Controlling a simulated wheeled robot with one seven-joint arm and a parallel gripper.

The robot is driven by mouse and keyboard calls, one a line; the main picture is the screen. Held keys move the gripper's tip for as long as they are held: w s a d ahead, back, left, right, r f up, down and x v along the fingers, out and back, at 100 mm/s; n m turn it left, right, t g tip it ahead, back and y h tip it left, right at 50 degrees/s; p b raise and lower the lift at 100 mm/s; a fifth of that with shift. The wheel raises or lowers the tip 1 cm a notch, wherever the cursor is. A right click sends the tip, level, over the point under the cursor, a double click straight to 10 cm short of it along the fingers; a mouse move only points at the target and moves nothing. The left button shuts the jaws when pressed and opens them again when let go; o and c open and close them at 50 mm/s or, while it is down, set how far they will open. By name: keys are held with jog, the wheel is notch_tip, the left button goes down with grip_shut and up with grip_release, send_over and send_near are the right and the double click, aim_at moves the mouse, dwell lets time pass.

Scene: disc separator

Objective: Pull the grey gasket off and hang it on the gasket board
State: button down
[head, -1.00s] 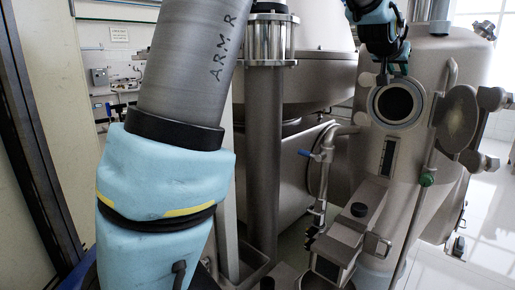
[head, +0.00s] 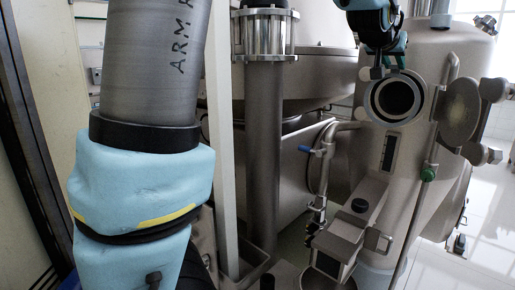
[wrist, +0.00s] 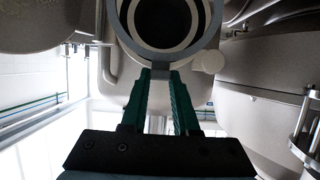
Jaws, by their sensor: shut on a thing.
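The grey gasket (head: 369,108) is a ring in front of the round port (head: 397,98) on the steel vessel at the upper right of the head view. It also shows in the wrist view (wrist: 134,42), at the top, around the dark opening. My gripper (head: 391,70) reaches down from above. In the wrist view its green fingers (wrist: 161,74) are shut on the small tab at the gasket's lower edge. The ring looks slightly off the port's centre; I cannot tell whether it still touches the port. I do not see a gasket board.
An open round cover (head: 459,112) with knobs stands to the right of the port. A vertical pipe with a green knob (head: 428,174) runs beside it. A blue-handled valve (head: 306,150) and a large steel housing stand to the left.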

jog(key=s+a+p, duration=0.1)
jog(key=p, duration=0.1)
jog(key=s+a+p, duration=0.1)
jog(key=p, duration=0.1)
jog(key=s+a+p, duration=0.1)
jog(key=p, duration=0.1)
jog(key=shift+s+r+p, duration=0.35)
jog(key=shift+s+p, duration=0.05)
jog(key=s+a+p, duration=0.5)
jog(key=p, duration=0.2)
jog(key=shift+f, duration=0.35)
jog(key=shift+a, duration=0.1)
